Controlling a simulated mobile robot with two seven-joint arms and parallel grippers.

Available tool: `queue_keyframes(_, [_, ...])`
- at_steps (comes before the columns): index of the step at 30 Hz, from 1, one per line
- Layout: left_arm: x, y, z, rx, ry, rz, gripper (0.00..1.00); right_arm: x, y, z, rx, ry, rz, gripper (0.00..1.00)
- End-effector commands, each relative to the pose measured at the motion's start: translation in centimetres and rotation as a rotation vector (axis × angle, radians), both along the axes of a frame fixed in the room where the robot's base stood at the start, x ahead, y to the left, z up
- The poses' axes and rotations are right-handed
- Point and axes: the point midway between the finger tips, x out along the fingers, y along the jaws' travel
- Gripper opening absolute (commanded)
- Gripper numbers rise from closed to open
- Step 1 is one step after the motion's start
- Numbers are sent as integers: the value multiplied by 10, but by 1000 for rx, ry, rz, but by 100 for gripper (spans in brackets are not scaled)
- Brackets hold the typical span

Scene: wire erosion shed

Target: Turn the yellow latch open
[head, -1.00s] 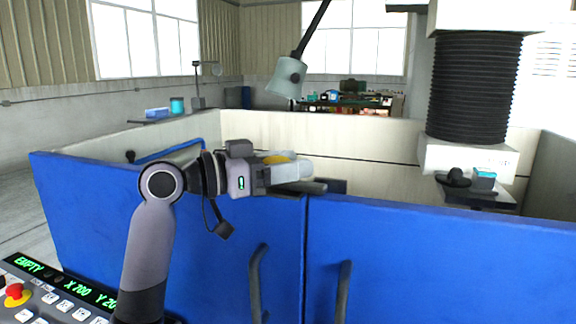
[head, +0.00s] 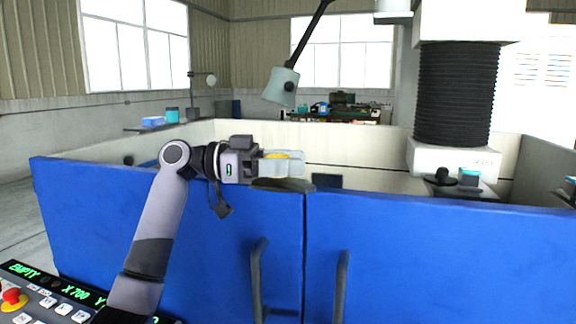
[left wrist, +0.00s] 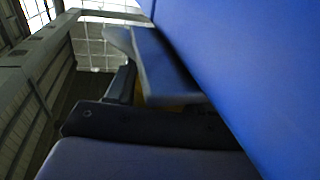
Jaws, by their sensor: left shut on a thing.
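The yellow latch (head: 279,155) shows as a small yellow patch between the fingers of my left gripper (head: 284,164), at the top edge of the blue doors near their middle seam. My left gripper is shut on it, and the fingers hide most of it. In the left wrist view the fingers (left wrist: 165,70) lie close beside the blue door panel (left wrist: 240,60), and only a dim yellowish bit shows between them. How far the latch is turned cannot be told. My right gripper is not in view.
Two blue doors (head: 420,240) stand in front, with dark vertical handles (head: 258,280) on either side of the seam. A control panel (head: 50,295) is at the lower left. A lamp (head: 282,85) and a black bellows column (head: 456,95) rise behind the doors.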

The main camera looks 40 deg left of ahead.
Motion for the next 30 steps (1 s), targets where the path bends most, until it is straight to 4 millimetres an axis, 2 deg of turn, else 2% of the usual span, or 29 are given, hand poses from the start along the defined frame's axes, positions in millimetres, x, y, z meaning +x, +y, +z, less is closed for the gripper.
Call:
queue_keyframes(9, [-2,-1,0,1,0,-114,0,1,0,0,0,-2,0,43])
queue_keyframes(25, [-2,-1,0,4,0,-133,0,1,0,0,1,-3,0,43])
queue_keyframes(26, [-2,-1,0,4,0,-133,63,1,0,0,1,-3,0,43])
queue_keyframes(27, [-2,-1,0,4,0,-133,74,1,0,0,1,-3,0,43])
queue_keyframes(30, [-2,-1,0,3,-1,-133,74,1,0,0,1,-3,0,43])
